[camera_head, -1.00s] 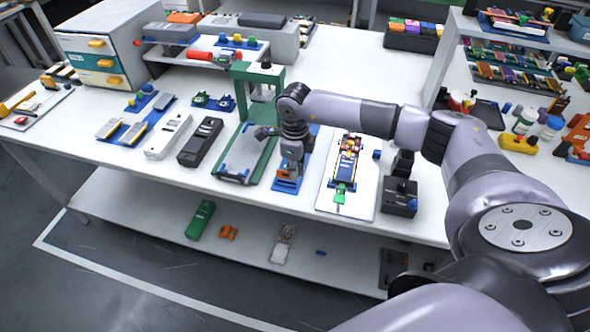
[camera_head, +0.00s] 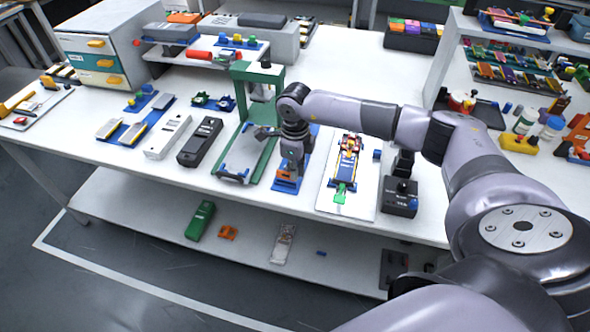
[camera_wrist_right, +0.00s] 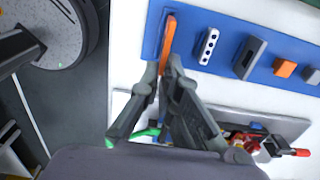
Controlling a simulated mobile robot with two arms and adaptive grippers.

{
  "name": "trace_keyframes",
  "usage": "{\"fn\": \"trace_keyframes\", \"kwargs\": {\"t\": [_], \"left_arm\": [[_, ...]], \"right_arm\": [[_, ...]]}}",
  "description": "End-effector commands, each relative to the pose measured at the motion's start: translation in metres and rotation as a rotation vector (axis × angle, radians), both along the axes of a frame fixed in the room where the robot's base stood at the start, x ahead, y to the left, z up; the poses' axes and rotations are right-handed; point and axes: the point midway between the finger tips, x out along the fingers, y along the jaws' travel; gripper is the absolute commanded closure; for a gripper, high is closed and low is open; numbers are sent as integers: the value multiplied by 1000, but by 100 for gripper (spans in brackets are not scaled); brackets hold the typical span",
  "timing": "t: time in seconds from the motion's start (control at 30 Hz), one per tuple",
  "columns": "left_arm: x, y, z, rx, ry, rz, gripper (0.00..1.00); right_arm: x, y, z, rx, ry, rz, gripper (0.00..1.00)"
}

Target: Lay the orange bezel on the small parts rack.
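The orange bezel (camera_wrist_right: 168,42) is a thin orange strip in the right wrist view, at one end of the blue small parts rack (camera_wrist_right: 223,27). My right gripper (camera_wrist_right: 163,68) has its fingertips closed on the bezel's near end. The bezel lies over the rack's surface; whether it rests fully there I cannot tell. In the head view my right gripper (camera_head: 291,172) points down over the front part of the blue rack (camera_head: 312,137), and hides much of it. A bit of orange (camera_head: 287,187) shows beneath it. My left gripper is not in view.
The rack also holds a white dotted piece (camera_wrist_right: 208,46), a grey block (camera_wrist_right: 249,57) and an orange cube (camera_wrist_right: 285,68). A green-framed press (camera_head: 262,75) stands close on the left. A white board (camera_head: 334,207) with a colourful assembly lies close on the right.

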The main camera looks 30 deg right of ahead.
Motion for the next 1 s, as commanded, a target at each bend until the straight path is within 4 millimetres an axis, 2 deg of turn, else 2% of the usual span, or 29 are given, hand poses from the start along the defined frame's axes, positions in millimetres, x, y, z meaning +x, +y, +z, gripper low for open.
{"fn": "trace_keyframes", "kwargs": {"t": [1.0], "left_arm": [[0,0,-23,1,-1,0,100]], "right_arm": [[0,0,-27,0,0,0,100]]}}
